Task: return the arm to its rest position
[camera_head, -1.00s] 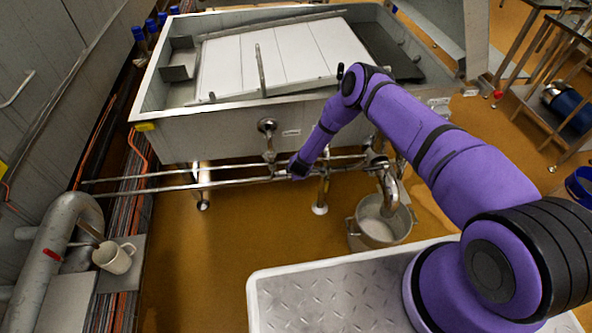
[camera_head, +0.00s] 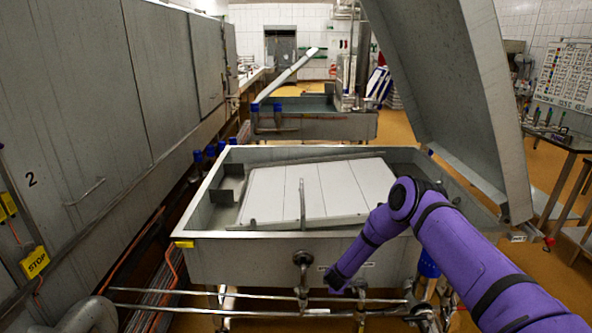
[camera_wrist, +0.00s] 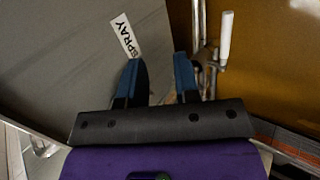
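My purple arm (camera_head: 462,245) reaches from the lower right to a bend over the front rim of the metal vat. Its far part slopes down to the left, in front of the vat's front wall. In the wrist view my gripper (camera_wrist: 160,78) shows two blue fingers standing apart, with nothing between them. A grey surface with a SPRAY label (camera_wrist: 125,36) shows close past the fingers. The fingertips cannot be made out in the head view.
The vat (camera_head: 250,252) holds a white slatted board (camera_head: 318,193) with an upright handle. Pipes and valves (camera_head: 303,260) run along its front. A raised grey lid (camera_head: 450,90) hangs at the right. A second vat (camera_head: 320,128) stands behind. Cabinets line the left wall.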

